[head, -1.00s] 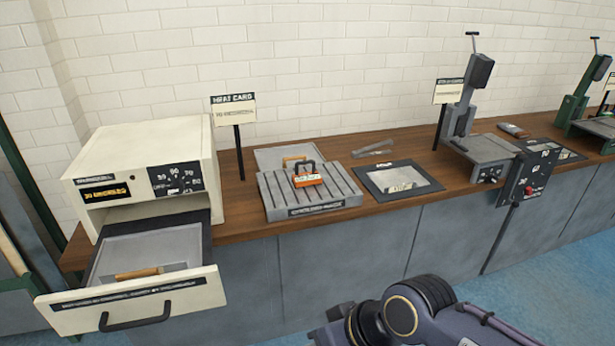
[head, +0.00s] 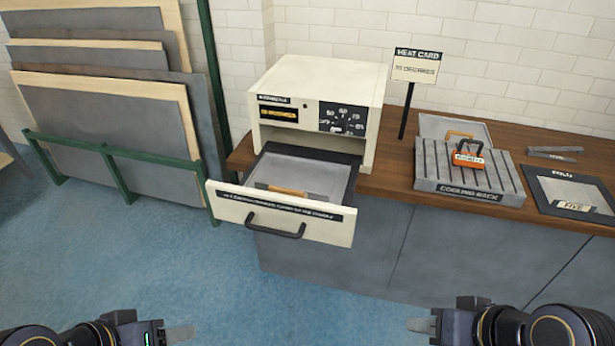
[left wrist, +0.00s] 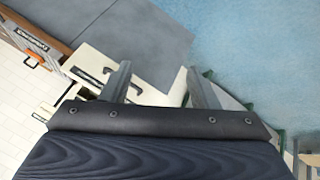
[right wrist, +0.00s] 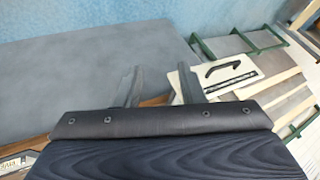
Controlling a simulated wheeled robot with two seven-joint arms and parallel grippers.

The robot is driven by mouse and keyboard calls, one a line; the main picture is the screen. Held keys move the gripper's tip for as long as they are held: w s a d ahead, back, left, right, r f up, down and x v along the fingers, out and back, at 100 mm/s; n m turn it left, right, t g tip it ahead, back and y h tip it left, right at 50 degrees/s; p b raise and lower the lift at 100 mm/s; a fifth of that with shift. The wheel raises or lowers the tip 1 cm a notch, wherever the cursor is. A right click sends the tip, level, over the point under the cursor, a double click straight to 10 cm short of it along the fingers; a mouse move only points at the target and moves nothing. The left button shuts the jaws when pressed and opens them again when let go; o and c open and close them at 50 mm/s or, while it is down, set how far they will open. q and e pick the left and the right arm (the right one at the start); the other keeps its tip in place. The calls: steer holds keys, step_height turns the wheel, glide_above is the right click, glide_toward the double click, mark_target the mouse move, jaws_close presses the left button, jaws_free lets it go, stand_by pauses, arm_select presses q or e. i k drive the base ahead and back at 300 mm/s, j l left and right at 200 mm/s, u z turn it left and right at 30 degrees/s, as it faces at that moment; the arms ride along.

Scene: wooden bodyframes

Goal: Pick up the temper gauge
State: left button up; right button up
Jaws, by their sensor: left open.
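An orange block with a dark handle (head: 468,157) stands on the grey cooling rack (head: 430,184); its label is too small to read, so I cannot tell whether it is the temper gauge. An orange piece also shows at the edge of the left wrist view (left wrist: 36,63). My left gripper (head: 182,333) is low in front of the counter, open and empty, its fingers apart in the left wrist view (left wrist: 158,67). My right gripper (head: 420,325) is low to its right; its fingers are apart and empty in the right wrist view (right wrist: 156,69). Both are well away from the counter objects.
A cream oven (head: 312,100) has its drawer (head: 230,206) pulled out over the floor, with a wooden-handled tray inside. A heat card sign (head: 415,68) stands behind. Panels lean in a green rack (head: 75,150) at left. The blue floor (head: 150,255) between is clear.

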mark_target(460, 158)
steer(key=i+l+z, duration=0.25)
steer(key=l+z, duration=0.2)
steer(key=i+l+z, duration=0.55)
steer(key=i+l, duration=0.05)
steer(key=i, duration=0.1)
